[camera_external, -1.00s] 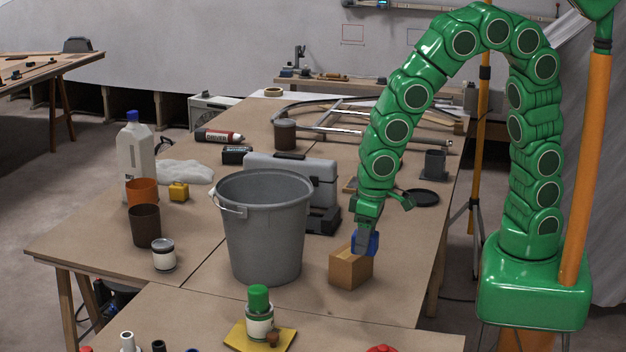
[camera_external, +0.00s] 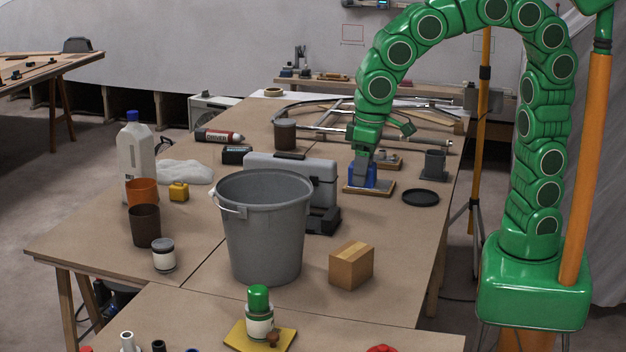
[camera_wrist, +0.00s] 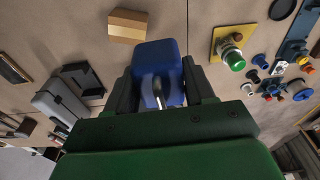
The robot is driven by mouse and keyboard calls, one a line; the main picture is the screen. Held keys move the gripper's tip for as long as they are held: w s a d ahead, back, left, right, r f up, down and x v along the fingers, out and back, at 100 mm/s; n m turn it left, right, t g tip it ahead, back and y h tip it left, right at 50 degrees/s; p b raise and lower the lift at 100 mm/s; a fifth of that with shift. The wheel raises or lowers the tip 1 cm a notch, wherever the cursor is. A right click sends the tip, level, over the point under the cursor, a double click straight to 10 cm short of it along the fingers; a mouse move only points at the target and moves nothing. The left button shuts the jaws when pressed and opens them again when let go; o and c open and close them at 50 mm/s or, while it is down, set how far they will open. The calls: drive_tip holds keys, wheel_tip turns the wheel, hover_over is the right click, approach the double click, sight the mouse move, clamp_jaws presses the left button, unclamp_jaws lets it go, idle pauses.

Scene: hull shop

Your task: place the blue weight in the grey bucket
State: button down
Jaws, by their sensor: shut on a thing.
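My gripper (camera_external: 364,178) is shut on the blue weight (camera_external: 371,176), partly hidden by the fingers. In the wrist view the blue weight (camera_wrist: 158,62) sits between the two dark fingers of my gripper (camera_wrist: 160,90). In the external view the weight appears over a wooden-edged board; I cannot tell how high above it. The grey bucket (camera_external: 265,235) stands upright on the table, to the left of my gripper and nearer the camera. Its mouth is open, its floor hidden. I cannot make it out in the wrist view.
A grey toolbox (camera_external: 322,180) stands behind the bucket, between it and my gripper. A cardboard box (camera_external: 351,266) sits right of the bucket. A black disc (camera_external: 421,198) and a dark grey container (camera_external: 433,165) are right of my gripper. Bare table lies behind the cardboard box.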

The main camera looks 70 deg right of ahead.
drive_tip(key=shift+w+a+r+n, duration=0.1)
drive_tip(key=shift+w+a+n, duration=0.05)
drive_tip(key=shift+w, duration=0.3)
drive_tip(key=shift+w+a+n, duration=0.1)
drive_tip(key=shift+w+n, duration=0.05)
drive_tip(key=shift+w, duration=0.25)
drive_tip(key=w+a+n, duration=0.1)
drive_tip(key=w+n, duration=0.2)
drive_tip(key=w, duration=0.7)
drive_tip(key=n+y, duration=0.1)
drive_tip(key=n, duration=0.4)
hover_over(259, 263)
drive_tip(key=w+d, duration=0.2)
drive_tip(key=d, duration=0.3)
wheel_tip(259, 263, down, 30)
drive_tip(key=shift+w+d+r, duration=0.1)
drive_tip(key=shift+r, duration=0.15)
drive_tip(key=c, duration=0.7)
unclamp_jaws()
drive_tip(key=shift+f, duration=0.15)
drive_tip(key=r, duration=0.8)
drive_tip(key=s+d+r, duration=0.1)
drive_tip(key=r, duration=0.3)
drive_tip(key=shift+r, duration=0.1)
